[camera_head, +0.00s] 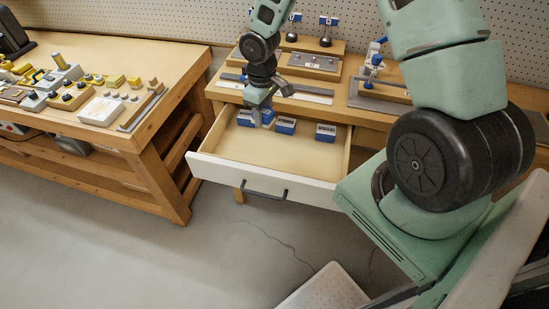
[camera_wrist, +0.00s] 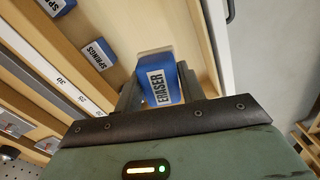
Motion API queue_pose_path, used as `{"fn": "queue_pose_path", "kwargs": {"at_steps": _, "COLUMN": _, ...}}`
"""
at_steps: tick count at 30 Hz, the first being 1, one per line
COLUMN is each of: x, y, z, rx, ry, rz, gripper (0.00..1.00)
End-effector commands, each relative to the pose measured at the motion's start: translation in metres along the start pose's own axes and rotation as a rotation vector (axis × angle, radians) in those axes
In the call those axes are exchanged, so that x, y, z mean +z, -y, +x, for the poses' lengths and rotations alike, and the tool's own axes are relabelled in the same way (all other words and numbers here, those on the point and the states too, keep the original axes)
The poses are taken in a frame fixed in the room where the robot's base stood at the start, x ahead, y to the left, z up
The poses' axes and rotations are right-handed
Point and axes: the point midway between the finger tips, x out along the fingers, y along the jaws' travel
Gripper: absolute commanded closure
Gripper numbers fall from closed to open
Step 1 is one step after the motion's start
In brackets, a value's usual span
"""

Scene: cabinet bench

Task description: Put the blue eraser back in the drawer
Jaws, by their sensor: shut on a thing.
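The blue eraser (camera_wrist: 160,84), with a white label reading ERASER and a pale end, is between the fingers of my gripper (camera_wrist: 158,92) in the wrist view. My gripper (camera_head: 262,112) is shut on it, over the back left part of the open drawer (camera_head: 262,166). In the head view the eraser (camera_head: 268,116) shows only as a small blue patch by the fingers. Whether it touches the drawer floor I cannot tell. The drawer has a white front and a dark handle (camera_head: 264,191).
The drawer's front half is bare. A tool-covered bench (camera_head: 150,60) stands at left.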

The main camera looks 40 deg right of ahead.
Motion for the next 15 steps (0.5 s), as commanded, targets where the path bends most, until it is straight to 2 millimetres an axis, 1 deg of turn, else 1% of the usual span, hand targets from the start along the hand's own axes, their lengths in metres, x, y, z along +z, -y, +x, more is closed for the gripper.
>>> {"fn": "queue_pose_path", "kwargs": {"at_steps": 5, "x": 0.003, "y": -0.004, "z": 0.011, "rx": -0.001, "ry": 0.001, "rz": -0.178, "gripper": 0.82}}
{"fn": "queue_pose_path", "kwargs": {"at_steps": 8, "x": 0.006, "y": -0.008, "z": 0.018, "rx": -0.001, "ry": 0.001, "rz": -0.320, "gripper": 0.82}}
{"fn": "queue_pose_path", "kwargs": {"at_steps": 15, "x": 0.014, "y": -0.018, "z": 0.038, "rx": -0.001, "ry": 0.000, "rz": -0.763, "gripper": 0.82}}
